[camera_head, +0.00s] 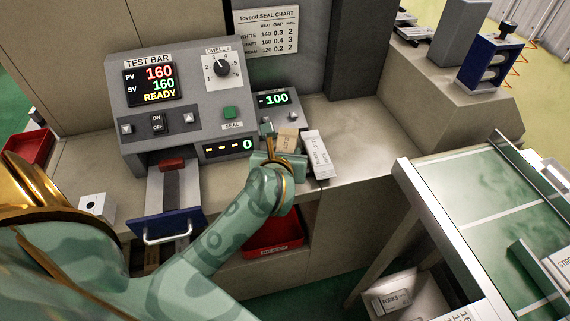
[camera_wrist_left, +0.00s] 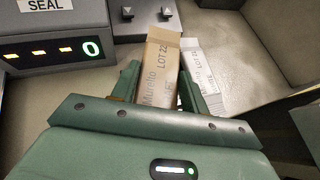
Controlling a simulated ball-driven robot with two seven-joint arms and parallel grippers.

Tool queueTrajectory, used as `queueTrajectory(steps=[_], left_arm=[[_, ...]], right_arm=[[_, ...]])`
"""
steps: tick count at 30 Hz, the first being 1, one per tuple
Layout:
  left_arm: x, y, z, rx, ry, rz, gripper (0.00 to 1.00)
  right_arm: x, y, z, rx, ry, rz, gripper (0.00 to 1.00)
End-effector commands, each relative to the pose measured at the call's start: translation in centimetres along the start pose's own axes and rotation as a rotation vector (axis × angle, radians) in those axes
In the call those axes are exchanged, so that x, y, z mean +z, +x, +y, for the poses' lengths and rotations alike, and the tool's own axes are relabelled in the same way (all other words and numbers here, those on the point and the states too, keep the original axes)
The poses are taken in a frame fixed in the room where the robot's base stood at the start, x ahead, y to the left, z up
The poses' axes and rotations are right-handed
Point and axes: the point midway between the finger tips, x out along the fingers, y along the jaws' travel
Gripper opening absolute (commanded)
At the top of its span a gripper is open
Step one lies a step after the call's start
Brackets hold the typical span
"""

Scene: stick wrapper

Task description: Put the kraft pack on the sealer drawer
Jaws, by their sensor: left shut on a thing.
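The kraft pack (camera_head: 288,138), a brown box with printed lettering, is held in my left gripper (camera_head: 281,157) in front of the sealer's small 100 display. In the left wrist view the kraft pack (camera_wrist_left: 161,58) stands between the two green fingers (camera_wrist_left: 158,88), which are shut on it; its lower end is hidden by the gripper. The sealer drawer (camera_head: 174,192) is pulled out under the test bar machine, to the left of my gripper, with a blue front (camera_head: 168,227) and a silver handle. My right gripper is not in view.
A white pack (camera_head: 318,155) lies just right of the kraft pack. The sealer (camera_head: 185,100) reads 160, 160 and READY. A red bin (camera_head: 277,236) is below the bench edge. The bench top (camera_head: 365,135) to the right is clear. A green-topped table (camera_head: 480,190) stands at right.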

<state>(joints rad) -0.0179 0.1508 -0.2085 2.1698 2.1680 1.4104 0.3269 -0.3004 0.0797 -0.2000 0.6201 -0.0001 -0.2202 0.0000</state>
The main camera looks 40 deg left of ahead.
Motion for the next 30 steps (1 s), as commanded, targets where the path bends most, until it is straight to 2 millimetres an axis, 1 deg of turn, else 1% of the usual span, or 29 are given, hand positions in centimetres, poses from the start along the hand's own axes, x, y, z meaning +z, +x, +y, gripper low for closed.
queueTrajectory(steps=[3,6,8,15,19,20,21,22,30], left_arm=[[-0.8,1.4,0.1,0.002,0.002,0.003,0.23],[-2.6,2.2,0.1,0.001,0.003,0.005,0.23],[-3.2,2.5,0.1,0.001,0.002,0.004,0.23],[-3.0,2.4,0.1,0.0,0.0,0.001,0.23],[-3.4,2.6,0.1,0.0,0.001,0.001,0.23],[-3.3,2.6,0.1,0.0,0.0,0.001,0.53],[-3.3,2.5,0.1,0.0,0.0,0.001,0.64],[-3.3,2.5,0.1,0.0,0.0,0.001,0.67],[-3.1,2.5,0.1,0.0,0.0,0.0,0.67]], right_arm=[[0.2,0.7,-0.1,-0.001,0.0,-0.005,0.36],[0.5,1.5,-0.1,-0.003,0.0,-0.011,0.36],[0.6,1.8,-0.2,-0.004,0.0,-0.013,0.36],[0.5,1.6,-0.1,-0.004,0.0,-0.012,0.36],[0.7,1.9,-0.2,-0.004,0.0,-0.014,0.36],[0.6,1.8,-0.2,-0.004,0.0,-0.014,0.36],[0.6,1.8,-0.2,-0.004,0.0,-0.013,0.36],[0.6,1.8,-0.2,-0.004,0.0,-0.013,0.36],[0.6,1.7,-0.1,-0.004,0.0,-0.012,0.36]])
